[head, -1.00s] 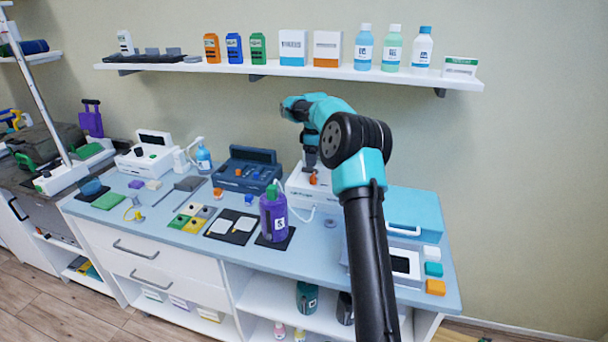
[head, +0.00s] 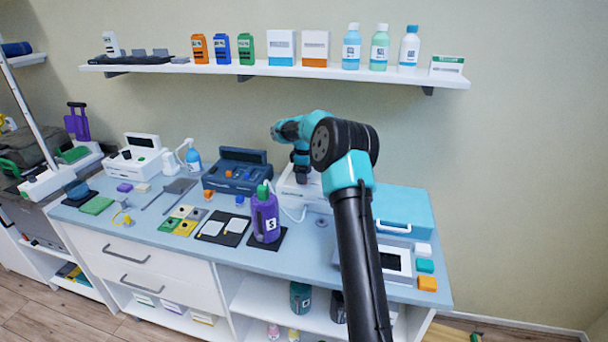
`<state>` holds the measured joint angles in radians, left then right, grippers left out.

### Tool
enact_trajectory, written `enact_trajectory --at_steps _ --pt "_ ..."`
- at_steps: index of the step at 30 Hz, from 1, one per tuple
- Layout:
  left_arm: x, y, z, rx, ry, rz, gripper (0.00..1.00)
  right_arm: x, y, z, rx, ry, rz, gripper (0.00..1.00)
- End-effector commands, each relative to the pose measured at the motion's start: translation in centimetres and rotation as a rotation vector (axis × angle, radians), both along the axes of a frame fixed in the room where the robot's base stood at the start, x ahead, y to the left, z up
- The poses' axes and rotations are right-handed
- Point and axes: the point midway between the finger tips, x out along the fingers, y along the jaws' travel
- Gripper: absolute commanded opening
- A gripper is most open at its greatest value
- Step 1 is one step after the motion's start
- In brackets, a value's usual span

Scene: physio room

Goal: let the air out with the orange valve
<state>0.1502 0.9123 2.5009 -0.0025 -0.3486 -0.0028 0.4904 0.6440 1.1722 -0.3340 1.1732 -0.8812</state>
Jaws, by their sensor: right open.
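A white device (head: 287,196) stands at the back of the bench, partly behind my right arm. A thin pale tube runs from it toward the front. My right gripper (head: 301,179) points down onto the top of this device, its jaws open. The orange valve does not show now; the gripper tip covers the place where an orange knob was seen. I cannot tell whether the jaws are around it or touching it. My left gripper is not in view.
A purple bottle (head: 265,217) with a green cap stands in front of the device. A dark blue case (head: 237,172) is to the left, a teal box (head: 403,208) to the right. A shelf (head: 270,71) with bottles and boxes runs above.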

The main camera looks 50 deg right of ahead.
Motion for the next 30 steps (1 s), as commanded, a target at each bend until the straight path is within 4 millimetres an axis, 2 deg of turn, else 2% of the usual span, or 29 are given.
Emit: enact_trajectory --at_steps 5,21,30 --pt "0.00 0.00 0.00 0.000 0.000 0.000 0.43 0.00 -0.01 0.01 0.000 0.000 0.000 0.68" --pt "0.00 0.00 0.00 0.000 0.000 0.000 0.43 0.00 -0.01 0.02 0.000 0.000 0.000 0.19" --pt "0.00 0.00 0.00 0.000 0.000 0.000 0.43 0.00 -0.01 0.02 0.000 0.000 -0.026 0.19"
